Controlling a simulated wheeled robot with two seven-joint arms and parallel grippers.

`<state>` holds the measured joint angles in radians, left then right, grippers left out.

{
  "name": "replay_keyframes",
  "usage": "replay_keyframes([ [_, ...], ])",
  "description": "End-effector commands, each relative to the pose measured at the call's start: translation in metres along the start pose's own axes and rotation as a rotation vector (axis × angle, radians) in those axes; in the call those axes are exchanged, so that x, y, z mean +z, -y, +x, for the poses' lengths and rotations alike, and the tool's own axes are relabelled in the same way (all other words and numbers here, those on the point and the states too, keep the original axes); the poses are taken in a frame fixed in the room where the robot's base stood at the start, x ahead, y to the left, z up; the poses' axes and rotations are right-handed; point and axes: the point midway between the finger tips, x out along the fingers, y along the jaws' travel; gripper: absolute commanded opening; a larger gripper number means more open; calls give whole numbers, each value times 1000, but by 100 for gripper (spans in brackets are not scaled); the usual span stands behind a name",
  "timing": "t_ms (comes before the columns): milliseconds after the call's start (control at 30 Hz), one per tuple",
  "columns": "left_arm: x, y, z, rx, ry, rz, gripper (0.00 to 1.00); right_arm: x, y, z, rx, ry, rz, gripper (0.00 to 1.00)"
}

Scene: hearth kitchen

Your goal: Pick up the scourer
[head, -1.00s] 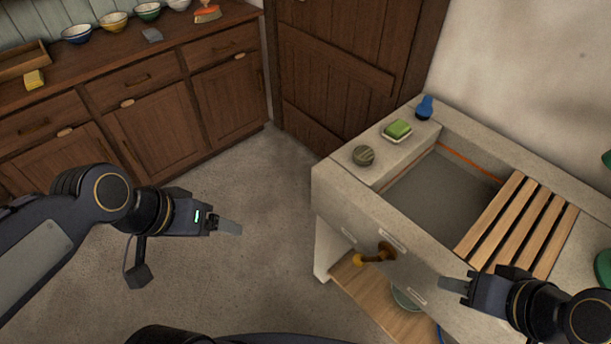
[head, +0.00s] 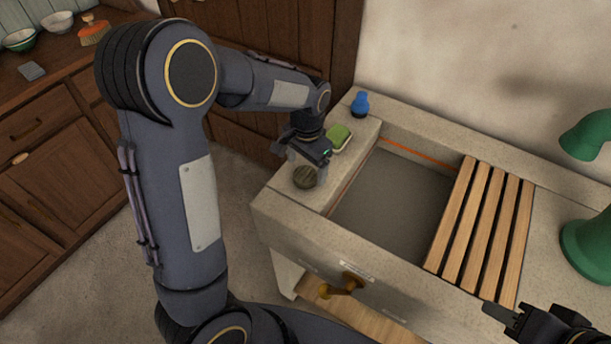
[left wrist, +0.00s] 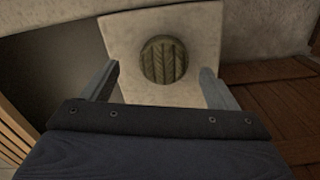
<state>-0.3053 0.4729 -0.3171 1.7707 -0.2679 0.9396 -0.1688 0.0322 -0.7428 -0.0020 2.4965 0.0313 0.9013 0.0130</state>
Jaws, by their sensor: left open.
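The scourer (head: 305,177) is a round, dark green-brown pad with ridges, lying on the left ledge of the stone sink (head: 290,205). In the left wrist view the scourer (left wrist: 163,60) lies ahead, between the lines of the two fingers. My left gripper (head: 308,163) points down over it, open and empty, with a finger to each side; I cannot tell the exact height gap. My right gripper (head: 497,314) is at the lower right, over the sink's front edge, and its jaws are not clear.
A green bar in a dish (head: 340,138) and a blue-topped item (head: 360,103) stand just behind the scourer on the ledge. The basin (head: 390,200) lies right, partly under a slatted wooden rack (head: 480,230). A brass tap (head: 343,285) sticks out in front. A green pump (head: 588,240) stands right.

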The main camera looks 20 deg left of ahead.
Motion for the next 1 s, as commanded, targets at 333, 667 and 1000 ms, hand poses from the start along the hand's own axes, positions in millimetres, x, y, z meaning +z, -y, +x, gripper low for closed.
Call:
replay_keyframes([
  [333,-1,4,40,0,1,-1,81,-1,1,-2,0,0,0,36],
  [667,-1,4,40,0,0,-1,64,-1,1,-2,0,0,0,36],
  [1000,-1,4,40,0,0,-1,33,-1,1,-2,0,0,0,36],
])
